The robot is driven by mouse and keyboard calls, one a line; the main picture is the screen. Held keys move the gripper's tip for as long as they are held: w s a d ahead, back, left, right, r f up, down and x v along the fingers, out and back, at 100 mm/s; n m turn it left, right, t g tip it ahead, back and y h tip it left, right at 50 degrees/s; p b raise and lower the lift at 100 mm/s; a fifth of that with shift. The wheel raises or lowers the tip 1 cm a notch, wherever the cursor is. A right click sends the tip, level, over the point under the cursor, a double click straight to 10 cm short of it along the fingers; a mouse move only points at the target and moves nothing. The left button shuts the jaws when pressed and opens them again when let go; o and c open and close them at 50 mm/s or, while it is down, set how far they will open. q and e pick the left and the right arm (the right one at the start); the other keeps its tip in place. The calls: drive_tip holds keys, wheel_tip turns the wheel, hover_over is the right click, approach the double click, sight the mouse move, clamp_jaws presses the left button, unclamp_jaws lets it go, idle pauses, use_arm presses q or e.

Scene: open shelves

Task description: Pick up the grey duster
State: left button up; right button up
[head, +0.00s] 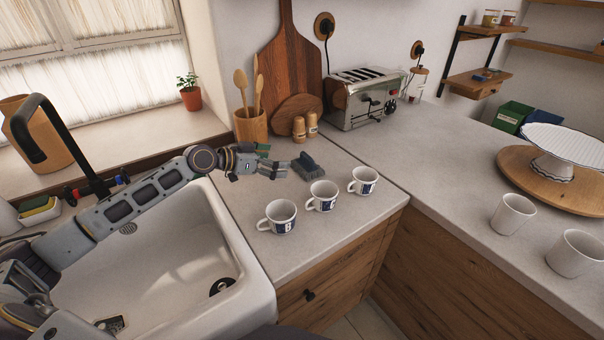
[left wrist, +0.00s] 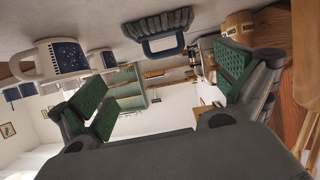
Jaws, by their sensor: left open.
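The grey duster (head: 308,168) lies on the light worktop beyond the sink, behind the row of mugs. It has dark grey bristles. In the left wrist view, which is turned upside down, the duster (left wrist: 158,28) shows at the top centre, ahead of the gap between the fingers. My left gripper (head: 276,163) is open and empty, just left of the duster in the head view, its fingers pointing toward it. Its green-padded fingers (left wrist: 165,92) stand wide apart in the left wrist view. A gap seems to remain between fingertips and duster. My right gripper is out of view.
Several white and blue mugs (head: 322,197) stand in front of the duster. Behind it are wooden shakers (head: 299,128), a utensil pot (head: 251,127) and a toaster (head: 364,98). The white sink (head: 245,262) lies under my left arm. Worktop to the duster's right is clear.

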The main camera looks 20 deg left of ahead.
sight(307, 162)
use_arm(q)
drive_tip(key=shift+s+a+f+m, duration=0.2)
drive_tip(key=shift+a+f+m, duration=0.1)
drive_tip(key=shift+a, duration=0.2)
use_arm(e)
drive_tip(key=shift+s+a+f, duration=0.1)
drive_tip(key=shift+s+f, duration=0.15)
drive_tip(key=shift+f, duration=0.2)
use_arm(q)
drive_tip(key=shift+w, duration=0.1)
drive_tip(key=shift+x, duration=3.75)
drive_tip(key=shift+w+d+f, duration=0.25)
drive_tip(key=shift+w+d, duration=0.05)
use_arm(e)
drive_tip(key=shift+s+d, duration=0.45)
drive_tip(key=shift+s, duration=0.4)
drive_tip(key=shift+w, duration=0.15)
use_arm(q)
drive_tip(key=shift+w+d, duration=0.1)
